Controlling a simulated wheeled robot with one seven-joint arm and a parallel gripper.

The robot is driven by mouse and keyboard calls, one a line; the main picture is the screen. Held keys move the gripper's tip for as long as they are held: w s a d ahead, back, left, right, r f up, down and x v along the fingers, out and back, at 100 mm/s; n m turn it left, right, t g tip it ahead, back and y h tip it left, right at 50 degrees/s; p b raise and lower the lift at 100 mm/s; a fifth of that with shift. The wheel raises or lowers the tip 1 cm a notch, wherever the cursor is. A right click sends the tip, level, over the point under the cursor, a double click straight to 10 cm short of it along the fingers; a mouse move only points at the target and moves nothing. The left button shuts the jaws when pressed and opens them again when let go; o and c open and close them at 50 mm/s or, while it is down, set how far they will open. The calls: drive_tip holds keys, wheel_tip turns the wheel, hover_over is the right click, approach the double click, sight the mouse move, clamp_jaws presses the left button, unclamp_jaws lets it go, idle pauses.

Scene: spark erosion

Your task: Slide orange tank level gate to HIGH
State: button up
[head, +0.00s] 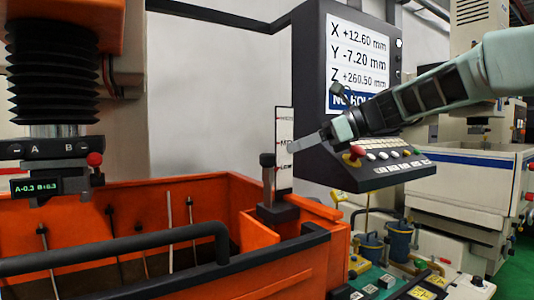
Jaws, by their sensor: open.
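The orange tank (325,262) fills the lower left of the head view. Its level gate has a black knob (267,160) on a grey stem (268,188), rising from a black block (274,213) at the tank's right end. A white level scale (285,125) stands just behind and right of the knob; its small labels are partly blurred, and the knob is beside its lower part. My gripper (296,147) reaches in from the right, with its fingers in front of the scale, just right of the knob and apparently apart from it. It is open and holds nothing.
A black control console (345,160) with a readout screen (357,58) hangs behind my arm. A black tubular rail (110,250) crosses the tank's front. The machine head (55,150) hangs over the tank at left. Blue canisters (400,240) stand lower right.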

sight(268, 154)
drive_tip(key=p+x, duration=0.1)
drive_tip(key=x, duration=0.7)
drive_tip(key=shift+a+p, duration=0.1)
drive_tip(key=shift+p, duration=0.3)
